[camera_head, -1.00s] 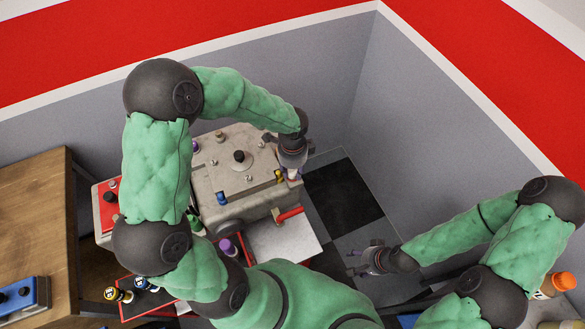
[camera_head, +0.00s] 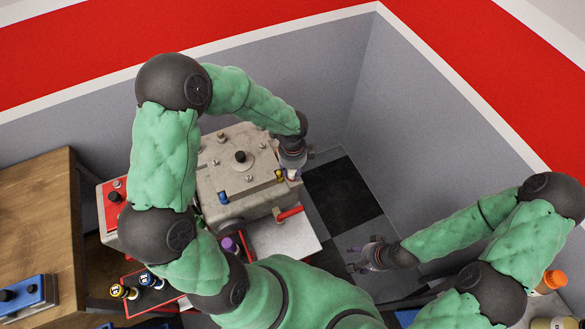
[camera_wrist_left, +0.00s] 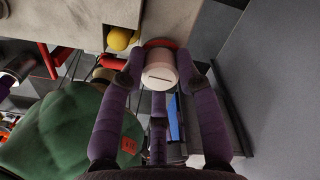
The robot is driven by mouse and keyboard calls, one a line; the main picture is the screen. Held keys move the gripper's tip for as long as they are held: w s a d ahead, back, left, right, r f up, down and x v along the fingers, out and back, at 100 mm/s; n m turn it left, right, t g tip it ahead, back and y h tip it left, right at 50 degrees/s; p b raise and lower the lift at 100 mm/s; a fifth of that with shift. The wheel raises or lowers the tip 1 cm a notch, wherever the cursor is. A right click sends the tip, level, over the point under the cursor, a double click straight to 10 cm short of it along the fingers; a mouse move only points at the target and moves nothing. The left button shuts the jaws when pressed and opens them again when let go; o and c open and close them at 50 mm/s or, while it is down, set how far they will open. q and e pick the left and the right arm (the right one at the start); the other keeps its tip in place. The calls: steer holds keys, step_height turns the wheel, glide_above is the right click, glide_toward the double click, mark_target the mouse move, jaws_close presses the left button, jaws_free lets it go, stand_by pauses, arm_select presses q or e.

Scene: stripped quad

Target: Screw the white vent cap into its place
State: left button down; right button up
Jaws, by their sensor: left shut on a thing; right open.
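The white vent cap (camera_wrist_left: 161,72) has a slot across its face and sits between the purple fingers of my left gripper (camera_wrist_left: 160,85) in the left wrist view. A red ring (camera_wrist_left: 160,43) shows right behind the cap, by the edge of the grey machine (camera_wrist_left: 75,18); I cannot tell whether the cap touches it or is threaded. In the head view my left gripper (camera_head: 292,170) is at the right corner of the machine (camera_head: 222,178), and the cap is only a small pale patch there. My right gripper (camera_head: 360,258) is open and empty over the floor.
A yellow cap (camera_wrist_left: 118,38) is close beside the white cap. A red handle (camera_head: 289,213) sticks out at the machine's front right. A wooden table (camera_head: 35,230) is at the left. Grey walls (camera_head: 430,110) enclose the back and right; dark floor lies between the grippers.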

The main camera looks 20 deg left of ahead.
arm_select(q)
steer(key=shift+w+r, duration=0.1)
steer(key=shift+w, duration=0.15)
steer(key=c, duration=1)
jaws_free()
steer(key=shift+c, duration=0.2)
steer(key=shift+s, duration=0.1)
steer(key=shift+f+n+b, duration=0.2)
steer(key=shift+n+b, duration=0.3)
steer(key=shift+n, duration=0.2)
steer(key=shift+n+b, duration=0.5)
steer(key=shift+n, duration=0.4)
steer(key=n+b, duration=0.2)
steer(key=n, duration=0.2)
steer(key=shift+s+a, duration=0.1)
steer(key=shift+n+b, duration=0.8)
steer(key=shift+n, duration=0.8)
